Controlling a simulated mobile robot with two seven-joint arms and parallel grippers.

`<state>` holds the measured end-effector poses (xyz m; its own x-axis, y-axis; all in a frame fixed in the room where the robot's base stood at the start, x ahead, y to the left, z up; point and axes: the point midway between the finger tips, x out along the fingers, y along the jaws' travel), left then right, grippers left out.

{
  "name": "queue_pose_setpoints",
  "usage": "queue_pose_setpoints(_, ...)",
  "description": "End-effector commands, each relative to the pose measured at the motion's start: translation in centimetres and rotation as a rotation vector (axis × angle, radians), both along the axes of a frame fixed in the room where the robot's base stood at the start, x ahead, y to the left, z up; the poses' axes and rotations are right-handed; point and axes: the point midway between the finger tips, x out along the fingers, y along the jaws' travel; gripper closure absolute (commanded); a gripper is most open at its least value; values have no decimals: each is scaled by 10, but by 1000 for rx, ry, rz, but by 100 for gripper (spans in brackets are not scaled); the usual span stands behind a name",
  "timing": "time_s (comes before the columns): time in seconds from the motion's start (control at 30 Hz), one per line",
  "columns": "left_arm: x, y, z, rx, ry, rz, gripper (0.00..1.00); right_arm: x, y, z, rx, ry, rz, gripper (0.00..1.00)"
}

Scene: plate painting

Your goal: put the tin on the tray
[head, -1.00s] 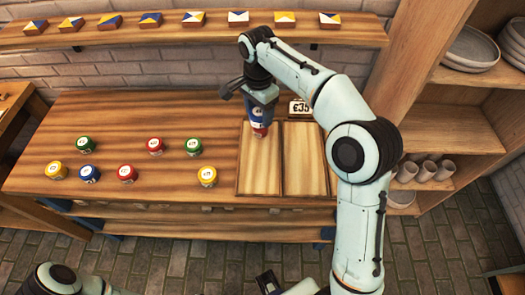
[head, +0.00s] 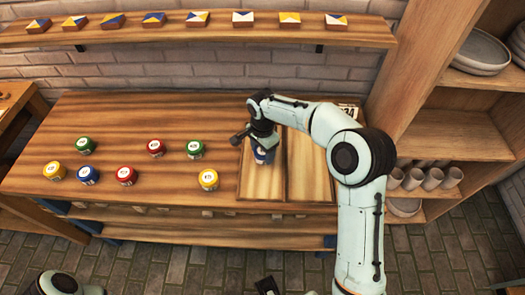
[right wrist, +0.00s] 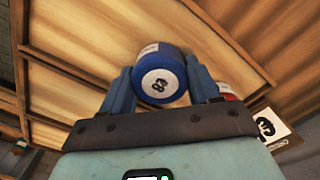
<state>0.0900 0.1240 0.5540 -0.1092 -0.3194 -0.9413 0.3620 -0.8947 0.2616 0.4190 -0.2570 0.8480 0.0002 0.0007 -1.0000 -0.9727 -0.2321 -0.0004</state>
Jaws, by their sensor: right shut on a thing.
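My right gripper (head: 262,139) is shut on a blue tin (head: 264,155) at the left compartment of the wooden tray (head: 306,193). In the right wrist view the blue tin (right wrist: 162,76) is between the two fingers, its label end facing the camera. I cannot tell whether its base touches the tray. A red thing with a white label, probably a tin (right wrist: 227,89), shows partly behind a finger in that view; the gripper hides it in the head view. The right compartment looks empty.
Several tins stand left of the tray; the yellow tin (head: 208,180) and green tin (head: 195,149) are closest. A price card (head: 347,108) stands behind the tray, partly covered by my arm. A shelf (head: 205,35) with painted blocks is above; an open cupboard (head: 440,140) is at right.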

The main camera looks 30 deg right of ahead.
Motion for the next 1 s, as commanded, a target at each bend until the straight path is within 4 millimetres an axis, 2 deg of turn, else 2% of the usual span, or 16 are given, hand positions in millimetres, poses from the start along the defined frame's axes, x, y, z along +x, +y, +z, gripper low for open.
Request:
queue_pose_setpoints(0.37, -1, 0, -2, 0, 1, 0, 57, 0, 0, -4, 0, -1, 0, 73)
queue_pose_setpoints(0.4, -1, 0, -3, 0, 1, 0, 57, 0, 0, -5, 0, 0, 0, 36)
queue_pose_setpoints(0.47, -1, 0, -2, 0, 1, 0, 57, 0, 0, -4, 0, 0, 0, 16)
queue_pose_setpoints(0.5, -1, 0, -2, 0, 1, 0, 57, 0, 0, -4, 0, 0, 0, 14)
queue_pose_setpoints(0.8, 0, 0, 0, 0, 0, 0, 57, 0, 0, -2, 0, -1, 0, 14)
queue_pose_setpoints(1.0, 1, 0, 3, 0, -1, 0, 57, 1, 0, 24, -1, -3, 1, 14)
